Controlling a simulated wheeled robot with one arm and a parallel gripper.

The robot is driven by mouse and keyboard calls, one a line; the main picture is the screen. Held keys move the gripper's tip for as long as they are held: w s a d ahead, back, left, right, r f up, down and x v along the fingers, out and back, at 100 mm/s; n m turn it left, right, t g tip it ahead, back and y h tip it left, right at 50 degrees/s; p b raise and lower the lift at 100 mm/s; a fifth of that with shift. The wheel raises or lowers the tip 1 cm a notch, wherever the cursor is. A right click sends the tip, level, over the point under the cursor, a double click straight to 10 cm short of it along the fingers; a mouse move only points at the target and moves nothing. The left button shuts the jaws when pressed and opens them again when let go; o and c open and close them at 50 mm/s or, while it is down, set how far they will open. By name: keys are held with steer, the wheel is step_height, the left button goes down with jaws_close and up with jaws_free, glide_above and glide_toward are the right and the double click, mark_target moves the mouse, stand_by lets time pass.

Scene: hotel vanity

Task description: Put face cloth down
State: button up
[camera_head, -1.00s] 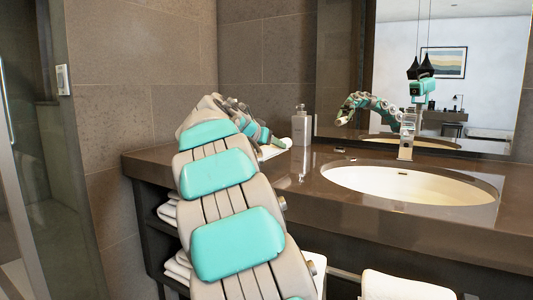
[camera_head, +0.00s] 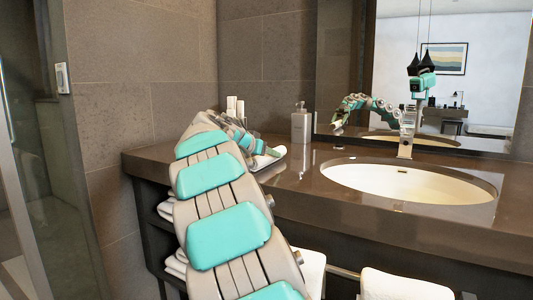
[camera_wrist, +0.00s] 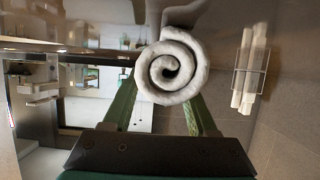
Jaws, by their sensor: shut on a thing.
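The face cloth (camera_wrist: 171,70) is a white roll whose spiral end faces the camera in the wrist view. My gripper (camera_wrist: 166,108) is shut on it, with one green finger on each side. In the head view, my gripper (camera_head: 258,149) is over the left part of the dark counter (camera_head: 310,182), partly hidden by my arm. A small white end of the cloth (camera_head: 273,152) shows beside it, close above a pale tray (camera_head: 272,163). I cannot tell whether the cloth touches the tray.
A soap bottle (camera_head: 301,123) stands to the right. The sink (camera_head: 405,185) and tap (camera_head: 406,140) are farther right, below the mirror (camera_head: 450,75).

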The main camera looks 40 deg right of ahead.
steer(key=shift+f, duration=0.15)
steer(key=o, duration=1.4)
steer(key=shift+c, duration=0.2)
steer(key=b+v, duration=0.1)
steer(key=v, duration=1.1)
steer(key=shift+b, duration=0.4)
steer(key=shift+s, duration=0.1)
steer(key=s+a+f+n+g+y, duration=0.2)
steer(key=s+a+f+n+y, duration=0.2)
steer(key=s+a+f, duration=0.5)
steer(key=s+a+f+n+g+y, duration=0.2)
steer(key=s+a+f+n+y, duration=0.2)
steer(key=s+a+f, duration=0.5)
steer(key=s+a+f+n+g+y, duration=0.2)
steer(key=s+a+f, duration=0.7)
steer(key=s+f, duration=0.9)
steer(key=s+n+y, duration=0.2)
steer(key=n, duration=0.1)
steer(key=shift+s+f+g, duration=0.2)
steer(key=shift+s+g, duration=0.05)
steer(key=shift+g, duration=0.05)
